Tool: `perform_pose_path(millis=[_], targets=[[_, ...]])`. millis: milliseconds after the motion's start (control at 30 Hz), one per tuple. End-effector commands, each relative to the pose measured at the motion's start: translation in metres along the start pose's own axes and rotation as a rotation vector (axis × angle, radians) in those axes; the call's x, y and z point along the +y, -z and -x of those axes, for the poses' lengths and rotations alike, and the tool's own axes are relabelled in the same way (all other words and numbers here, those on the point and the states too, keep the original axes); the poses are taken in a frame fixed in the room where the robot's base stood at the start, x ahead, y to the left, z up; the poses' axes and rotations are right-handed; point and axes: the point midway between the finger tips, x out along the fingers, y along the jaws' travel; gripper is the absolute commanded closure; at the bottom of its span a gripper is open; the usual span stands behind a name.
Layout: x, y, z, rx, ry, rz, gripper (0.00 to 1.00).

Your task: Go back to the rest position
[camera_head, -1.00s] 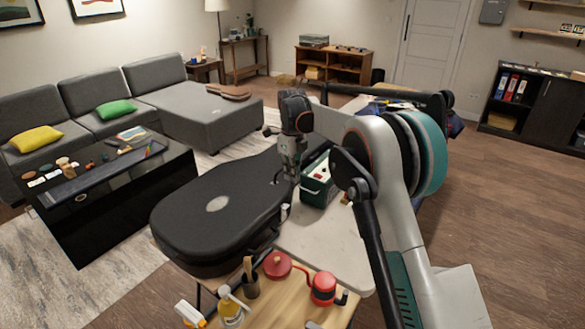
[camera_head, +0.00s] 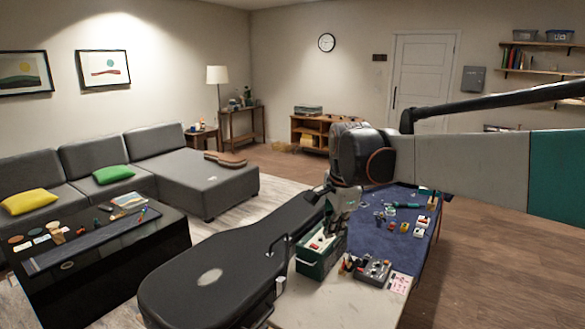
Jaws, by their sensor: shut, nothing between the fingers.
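My gripper (camera_head: 331,232) is in the middle of the head view and points down from my arm's dark wrist. It appears shut and holds nothing. It is in front of or just above the green toolbox (camera_head: 318,262); I cannot tell the gap between them. The black guitar case (camera_head: 215,270) lies to the gripper's left. My arm stretches in from the right edge and hides part of the room behind it.
A pale worktop (camera_head: 335,303) holds the toolbox, and a blue mat (camera_head: 372,225) behind bears several small parts and tools. A black coffee table (camera_head: 95,265) and a grey sofa (camera_head: 140,165) stand left. Wood floor (camera_head: 500,260) is clear at right.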

Motion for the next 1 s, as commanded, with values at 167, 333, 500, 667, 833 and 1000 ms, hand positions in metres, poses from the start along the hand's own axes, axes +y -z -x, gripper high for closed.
perform_pose_path(millis=[167, 333, 500, 667, 833, 1000], targets=[[0.045, 0.006, 0.025, 0.020, 0.047, 0.175, 1.00], [0.087, 0.009, 0.041, 0.049, 0.088, 0.345, 1.00], [0.131, 0.011, 0.051, 0.087, 0.123, 0.515, 1.00], [0.172, 0.010, 0.055, 0.130, 0.151, 0.674, 1.00], [0.216, 0.008, 0.052, 0.184, 0.172, 0.843, 1.00], [0.258, 0.005, 0.043, 0.244, 0.185, 1.010, 1.00]])
